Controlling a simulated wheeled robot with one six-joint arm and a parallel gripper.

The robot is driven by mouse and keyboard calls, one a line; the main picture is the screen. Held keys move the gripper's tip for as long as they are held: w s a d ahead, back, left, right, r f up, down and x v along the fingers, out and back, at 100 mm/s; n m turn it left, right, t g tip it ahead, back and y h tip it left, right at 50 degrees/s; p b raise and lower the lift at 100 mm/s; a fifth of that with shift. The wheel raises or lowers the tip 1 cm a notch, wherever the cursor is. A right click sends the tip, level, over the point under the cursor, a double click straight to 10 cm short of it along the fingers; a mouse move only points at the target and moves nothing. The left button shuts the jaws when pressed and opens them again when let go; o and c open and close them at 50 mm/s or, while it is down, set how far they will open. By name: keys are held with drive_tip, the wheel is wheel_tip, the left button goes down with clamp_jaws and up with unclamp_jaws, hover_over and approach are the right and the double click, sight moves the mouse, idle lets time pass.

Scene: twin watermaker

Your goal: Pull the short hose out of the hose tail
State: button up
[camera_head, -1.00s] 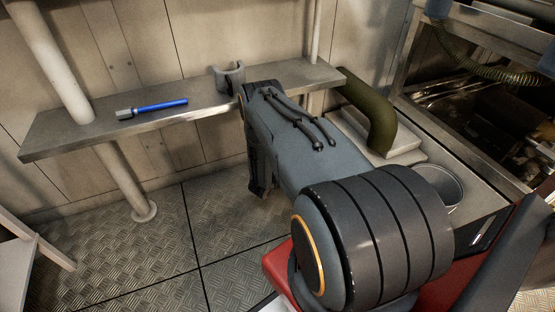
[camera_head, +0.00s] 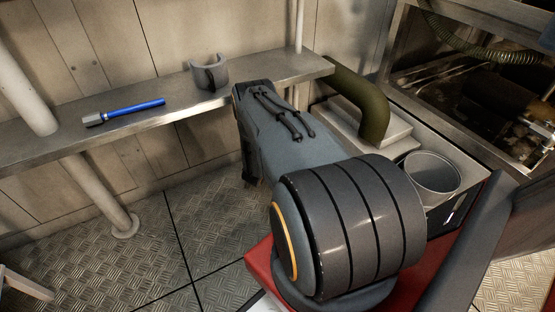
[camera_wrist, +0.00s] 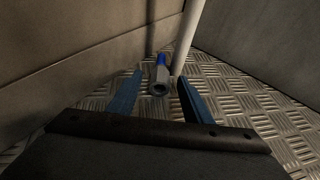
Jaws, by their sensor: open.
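In the wrist view my gripper (camera_wrist: 160,77) is open, its two blue fingers spread. A grey tubular piece with an open round end (camera_wrist: 159,86) shows between the fingertips, with a short blue part (camera_wrist: 161,60) behind it. I cannot tell whether it lies on the floor or how far ahead of the fingers it is; no finger visibly touches it. In the head view a blue rod with a grey block end (camera_head: 126,111) lies on the shelf. I cannot tell whether it is the same piece. My arm hides the gripper there.
The metal shelf (camera_head: 50,150) runs along the wall and bears a grey open clip (camera_head: 210,75). A thick olive bent pipe (camera_head: 368,105) and a grey bucket (camera_head: 432,172) stand at right. A white pole (camera_wrist: 188,35) rises beyond the fingers.

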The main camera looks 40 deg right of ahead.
drive_tip(key=shift+d, duration=0.15)
clamp_jaws()
idle(0.4)
